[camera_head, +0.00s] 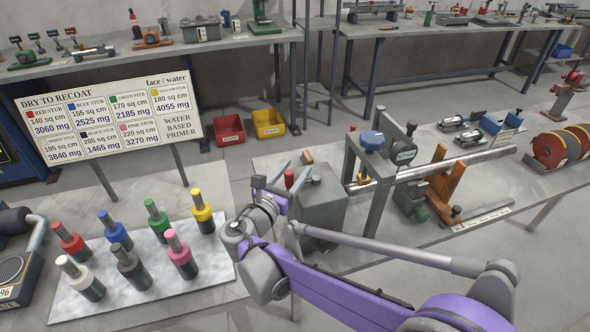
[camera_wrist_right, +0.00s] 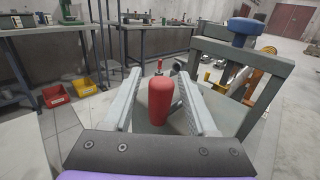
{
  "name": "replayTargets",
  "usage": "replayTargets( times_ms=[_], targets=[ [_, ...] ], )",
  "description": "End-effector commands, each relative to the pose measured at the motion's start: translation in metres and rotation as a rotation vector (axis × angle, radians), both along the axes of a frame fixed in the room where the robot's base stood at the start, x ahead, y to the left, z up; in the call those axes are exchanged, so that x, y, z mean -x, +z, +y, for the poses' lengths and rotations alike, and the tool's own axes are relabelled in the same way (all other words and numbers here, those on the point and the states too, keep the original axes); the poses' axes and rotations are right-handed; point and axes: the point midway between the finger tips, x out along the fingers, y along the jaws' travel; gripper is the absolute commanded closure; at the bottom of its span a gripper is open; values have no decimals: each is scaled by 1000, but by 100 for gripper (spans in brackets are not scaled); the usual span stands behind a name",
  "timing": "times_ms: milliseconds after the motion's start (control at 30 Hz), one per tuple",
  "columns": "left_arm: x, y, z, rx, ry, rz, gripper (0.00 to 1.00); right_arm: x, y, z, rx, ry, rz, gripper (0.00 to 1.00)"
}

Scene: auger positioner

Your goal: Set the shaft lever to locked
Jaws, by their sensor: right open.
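A red upright handle (camera_head: 289,179), which looks like the shaft lever's grip, stands at the grey-green housing (camera_head: 325,203) on the right-hand bench. My right gripper (camera_head: 291,174) is at this handle with its jaws open. In the right wrist view the red handle (camera_wrist_right: 160,100) stands between the two open fingers of my right gripper (camera_wrist_right: 160,75), with a visible gap on each side. The lever's base and any locked or unlocked marking are hidden or too small to read. My left gripper is not in view.
A grey frame (camera_head: 374,195) with a blue knob (camera_head: 372,140) stands just right of the housing and carries a long shaft (camera_head: 415,172). An orange stand (camera_head: 447,185) is further right. Several coloured stubs stand on a pale mat (camera_head: 70,305) at left. A sign (camera_head: 112,112) stands behind them.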

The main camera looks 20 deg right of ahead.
Motion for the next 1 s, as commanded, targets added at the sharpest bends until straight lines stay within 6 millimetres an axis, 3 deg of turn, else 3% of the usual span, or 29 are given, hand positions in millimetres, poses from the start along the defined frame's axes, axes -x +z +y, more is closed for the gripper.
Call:
replayTargets(
  times_ms=[367, 700, 1000],
  targets=[
    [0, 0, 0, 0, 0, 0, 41, -4, 0, -5, 0, -1, 0, 42],
    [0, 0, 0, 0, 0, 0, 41, -4, 0, -4, -1, 0, 1, 100],
    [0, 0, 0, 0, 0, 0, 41, -4, 0, -4, -1, 0, 1, 100]
  ],
)
